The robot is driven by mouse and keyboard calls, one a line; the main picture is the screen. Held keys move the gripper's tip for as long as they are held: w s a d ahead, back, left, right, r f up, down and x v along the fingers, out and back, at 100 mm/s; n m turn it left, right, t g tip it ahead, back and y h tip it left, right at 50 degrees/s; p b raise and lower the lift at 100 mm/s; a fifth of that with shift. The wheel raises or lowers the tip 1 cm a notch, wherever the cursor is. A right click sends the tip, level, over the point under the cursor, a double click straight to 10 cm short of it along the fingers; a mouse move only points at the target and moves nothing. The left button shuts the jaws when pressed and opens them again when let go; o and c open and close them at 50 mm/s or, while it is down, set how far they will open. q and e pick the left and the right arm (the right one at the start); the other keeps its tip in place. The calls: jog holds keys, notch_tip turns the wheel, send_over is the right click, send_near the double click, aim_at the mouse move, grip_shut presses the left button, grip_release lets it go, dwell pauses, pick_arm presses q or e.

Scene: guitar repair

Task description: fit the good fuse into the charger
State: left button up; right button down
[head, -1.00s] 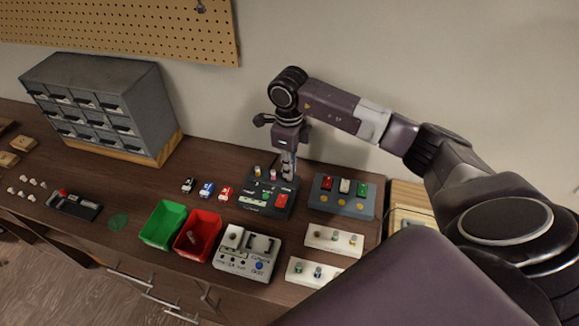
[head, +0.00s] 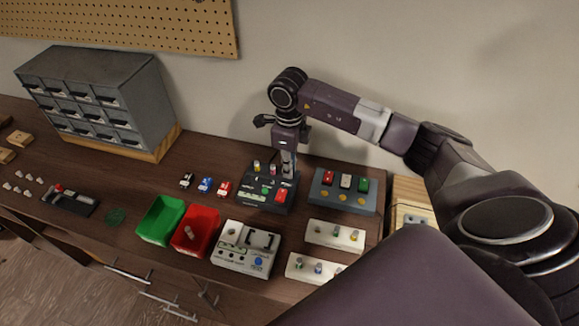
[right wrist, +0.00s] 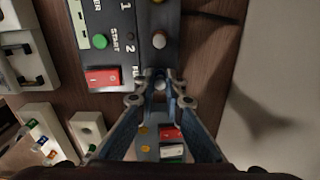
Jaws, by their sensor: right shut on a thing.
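The charger, a black box (head: 252,205) with a red switch, a green button and a pale label, stands on the bench. It also shows in the right wrist view (right wrist: 122,45), with "START" and "FU" lettering. My right gripper (head: 288,172) points down over the charger's back right part. In the right wrist view its fingertips (right wrist: 160,84) are shut on a small pale-ended piece, apparently the fuse (right wrist: 160,85), near the charger's edge. The fingers hide most of it, and I cannot tell whether it touches the charger. My left gripper is not in view.
A blue-grey box (head: 328,203) with coloured switches stands right of the charger. A red bin (head: 207,243) holds a small greyish cylinder; a green bin (head: 150,235) looks empty. A white tester (head: 232,262) and white holders (head: 318,238) stand in front.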

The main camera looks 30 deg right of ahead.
jog(key=c, duration=1.5)
grip_release()
jog(key=shift+c, duration=0.2)
jog(key=shift+r, duration=0.15)
jog(key=shift+r+p, duration=2.05)
jog(key=shift+r, duration=1.35)
